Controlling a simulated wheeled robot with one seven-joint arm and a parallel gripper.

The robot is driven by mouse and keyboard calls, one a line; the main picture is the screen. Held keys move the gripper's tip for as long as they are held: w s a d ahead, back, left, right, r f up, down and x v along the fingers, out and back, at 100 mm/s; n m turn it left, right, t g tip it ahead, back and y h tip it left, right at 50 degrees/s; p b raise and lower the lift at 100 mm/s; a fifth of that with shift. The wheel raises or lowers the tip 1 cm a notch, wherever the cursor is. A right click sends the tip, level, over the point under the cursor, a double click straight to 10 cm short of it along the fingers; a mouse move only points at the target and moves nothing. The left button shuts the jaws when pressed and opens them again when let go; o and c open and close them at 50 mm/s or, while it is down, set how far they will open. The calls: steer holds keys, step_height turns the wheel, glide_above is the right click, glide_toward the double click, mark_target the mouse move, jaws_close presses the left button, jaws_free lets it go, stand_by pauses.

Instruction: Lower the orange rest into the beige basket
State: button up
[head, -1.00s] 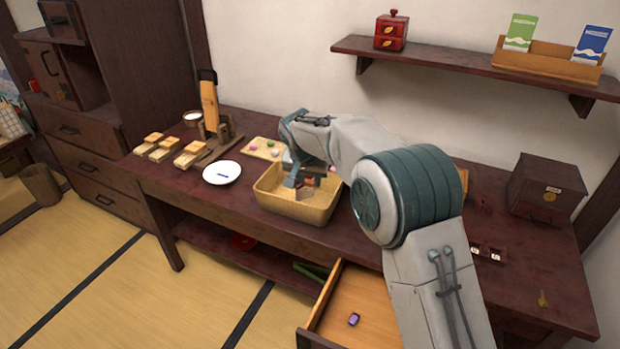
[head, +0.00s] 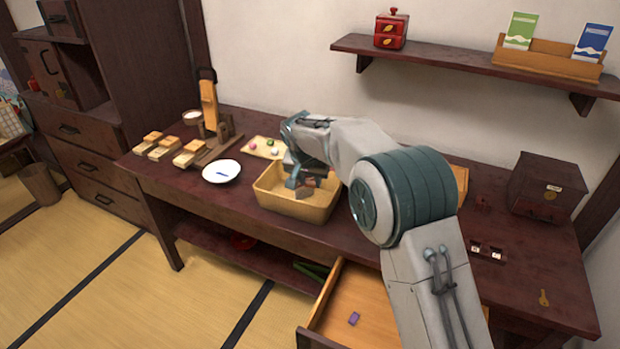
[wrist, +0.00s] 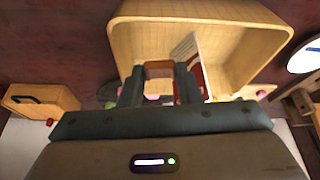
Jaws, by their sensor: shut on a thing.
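The beige basket (head: 268,200) stands on the dark table, open at the top. My gripper (head: 301,184) reaches down inside its opening. In the wrist view my gripper (wrist: 159,85) has its two dark fingers shut on the orange rest (wrist: 158,66), a small orange-brown piece between the fingertips. The basket wall (wrist: 135,40) surrounds it there. In the head view the rest is mostly hidden by my gripper, and I cannot tell whether it touches the basket floor.
A white and red card (wrist: 188,50) stands tilted inside the basket, beside the fingers. A white plate (head: 221,172) lies left of the basket, and a board with small coloured pieces (head: 262,149) lies behind it. An open drawer (head: 375,300) juts out in front.

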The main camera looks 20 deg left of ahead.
steer(key=shift+f+b, duration=2)
steer(key=shift+f, duration=1.15)
steer(key=shift+f+b, duration=0.5)
steer(key=shift+f, duration=0.3)
steer(key=o, duration=1)
steer(key=shift+o, duration=0.2)
